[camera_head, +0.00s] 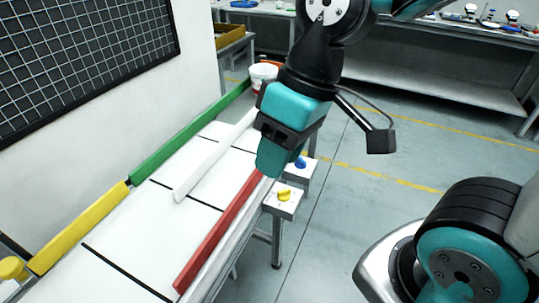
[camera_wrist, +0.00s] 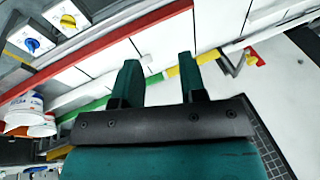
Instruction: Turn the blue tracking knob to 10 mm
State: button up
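The blue knob (camera_head: 300,162) sits on a small white plate beside the right edge of the white table, partly behind my gripper in the head view. It also shows at the upper left of the wrist view (camera_wrist: 32,45), on a plate with markings too small to read. A yellow knob (camera_head: 284,196) sits on a nearer plate; it shows in the wrist view (camera_wrist: 68,20) too. My gripper (camera_wrist: 158,68) is open, its two teal fingers apart with nothing between them. In the head view my gripper (camera_head: 272,168) is left of the blue knob, apart from it in the wrist view.
A red rail (camera_head: 220,230) runs along the table's right side, close to the knobs. A white bar (camera_head: 205,165) and green rail (camera_head: 190,130) lie further left. A white bucket (camera_head: 262,75) stands at the far end.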

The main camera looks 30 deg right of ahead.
jog(key=w+d+f+m+h+b, duration=0.1)
jog(key=w+d+f, duration=0.15)
jog(key=w, duration=0.35)
jog(key=w+d+f+m, duration=0.1)
jog(key=w+d+m, duration=0.15)
jog(key=w, duration=0.35)
jog(key=m+h+b, duration=0.1)
jog(key=m+h, duration=0.2)
jog(key=m, duration=0.1)
send_over(301, 158)
notch_tip(301, 158, down, 9)
notch_tip(301, 158, down, 18)
jog(key=shift+r+p, duration=0.2)
jog(key=shift+p, duration=0.25)
grip_shut()
